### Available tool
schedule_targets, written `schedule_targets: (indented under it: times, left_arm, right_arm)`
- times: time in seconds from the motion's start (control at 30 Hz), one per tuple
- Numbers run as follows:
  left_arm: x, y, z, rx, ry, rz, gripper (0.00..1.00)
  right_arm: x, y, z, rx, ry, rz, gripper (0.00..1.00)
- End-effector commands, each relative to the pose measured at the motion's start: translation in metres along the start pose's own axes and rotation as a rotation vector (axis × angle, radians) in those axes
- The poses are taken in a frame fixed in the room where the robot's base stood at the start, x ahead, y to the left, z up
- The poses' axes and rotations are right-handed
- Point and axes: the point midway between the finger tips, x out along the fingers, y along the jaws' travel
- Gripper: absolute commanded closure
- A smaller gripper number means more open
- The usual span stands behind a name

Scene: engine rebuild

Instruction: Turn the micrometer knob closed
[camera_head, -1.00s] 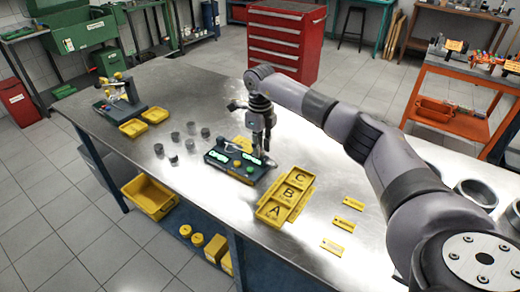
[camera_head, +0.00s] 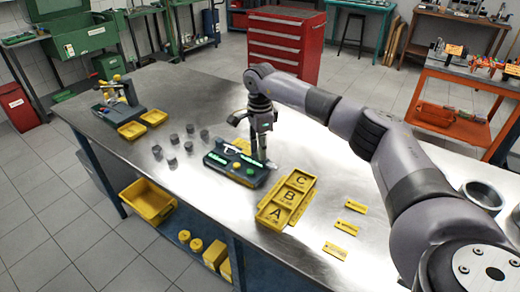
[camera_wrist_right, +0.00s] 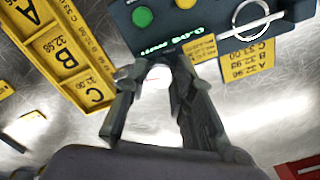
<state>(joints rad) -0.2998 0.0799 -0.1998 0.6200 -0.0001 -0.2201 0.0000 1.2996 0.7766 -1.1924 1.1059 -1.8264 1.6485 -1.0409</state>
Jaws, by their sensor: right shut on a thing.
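The micrometer unit (camera_head: 236,168) is a dark block with lit green displays on the bench. In the right wrist view its block (camera_wrist_right: 215,22) shows at the top, with a green button, a yellow button and a silver ring-shaped frame. My right gripper (camera_head: 265,160) points down at the right end of the unit. In the right wrist view its fingers (camera_wrist_right: 156,68) are closed around a pale, bright piece (camera_wrist_right: 158,76), which looks like the micrometer knob; the fingers hide much of it. My left gripper is not in view.
A yellow tray (camera_head: 259,216) marked A, B, C lies just right of the unit. Several small grey cylinders (camera_head: 172,163) stand to its left. Yellow labels (camera_head: 355,206) lie on the right. Another device (camera_head: 120,97) and yellow trays (camera_head: 131,131) are at the far left.

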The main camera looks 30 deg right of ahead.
Motion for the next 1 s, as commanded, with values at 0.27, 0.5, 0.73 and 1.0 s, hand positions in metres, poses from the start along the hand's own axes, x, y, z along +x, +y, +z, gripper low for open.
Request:
schedule_targets:
  times: [0.27,0.5,0.73,1.0]
  left_arm:
    - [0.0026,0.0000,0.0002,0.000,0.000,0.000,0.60]
    - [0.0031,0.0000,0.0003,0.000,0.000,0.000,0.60]
    - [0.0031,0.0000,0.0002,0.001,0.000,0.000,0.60]
    - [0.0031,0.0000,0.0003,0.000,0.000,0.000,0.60]
  right_arm:
    - [-0.0012,-0.0009,-0.0004,-0.132,-0.001,-0.004,1.00]
    - [-0.0016,-0.0008,-0.0003,-0.177,-0.001,-0.005,1.00]
    - [-0.0018,-0.0009,-0.0001,-0.184,-0.001,-0.005,1.00]
    - [-0.0018,-0.0010,0.0000,-0.183,-0.001,-0.005,0.71]
